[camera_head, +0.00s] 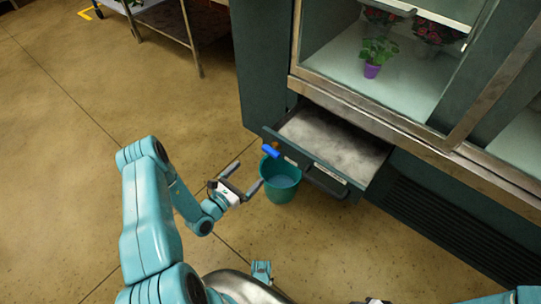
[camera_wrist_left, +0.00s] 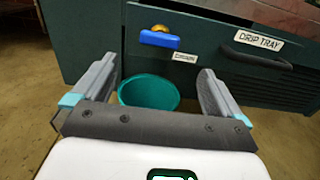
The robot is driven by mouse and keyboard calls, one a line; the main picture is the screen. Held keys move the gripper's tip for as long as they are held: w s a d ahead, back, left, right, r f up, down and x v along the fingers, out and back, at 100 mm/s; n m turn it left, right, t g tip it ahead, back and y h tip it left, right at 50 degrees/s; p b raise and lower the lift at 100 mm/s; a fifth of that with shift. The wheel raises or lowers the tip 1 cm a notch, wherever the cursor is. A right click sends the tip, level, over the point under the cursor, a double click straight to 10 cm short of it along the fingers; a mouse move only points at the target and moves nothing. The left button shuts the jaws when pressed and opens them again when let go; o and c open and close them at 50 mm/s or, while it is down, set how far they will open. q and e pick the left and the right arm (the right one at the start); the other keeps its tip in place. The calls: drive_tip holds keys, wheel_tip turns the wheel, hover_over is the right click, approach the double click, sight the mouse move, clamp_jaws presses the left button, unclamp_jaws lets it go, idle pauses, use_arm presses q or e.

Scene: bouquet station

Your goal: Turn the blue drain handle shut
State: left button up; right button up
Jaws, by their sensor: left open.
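The blue drain handle (camera_head: 270,151) sits on the front of the drip-tray drawer, near its left end. In the left wrist view the handle (camera_wrist_left: 159,40) lies roughly horizontal, with a brass fitting behind it. My left gripper (camera_head: 250,175) is open and empty, short of the handle and below it in the head view. In the left wrist view the handle shows beyond and between the two fingers (camera_wrist_left: 158,78), with no contact. A dark fragment at the bottom edge of the head view may belong to my right gripper; its jaws are not visible.
A teal bucket (camera_head: 281,180) stands on the floor under the handle, close to my left gripper. The drawer (camera_head: 325,145) is pulled out, with a dark pull and a DRIP TRAY label. A potted plant (camera_head: 372,70) stands in the cabinet above.

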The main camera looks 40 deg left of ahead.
sight(269, 154)
use_arm(q)
drive_tip(key=w+b, duration=0.1)
drive_tip(key=w, duration=0.2)
drive_tip(key=w+b, duration=0.1)
drive_tip(key=w, duration=0.3)
drive_tip(key=w+b, duration=0.1)
drive_tip(key=w, duration=0.2)
drive_tip(key=shift+w+d+f, duration=0.15)
drive_tip(key=shift+w+d, duration=0.1)
drive_tip(key=shift+d, duration=0.15)
drive_tip(key=shift+w, duration=0.55)
drive_tip(key=c, duration=1)
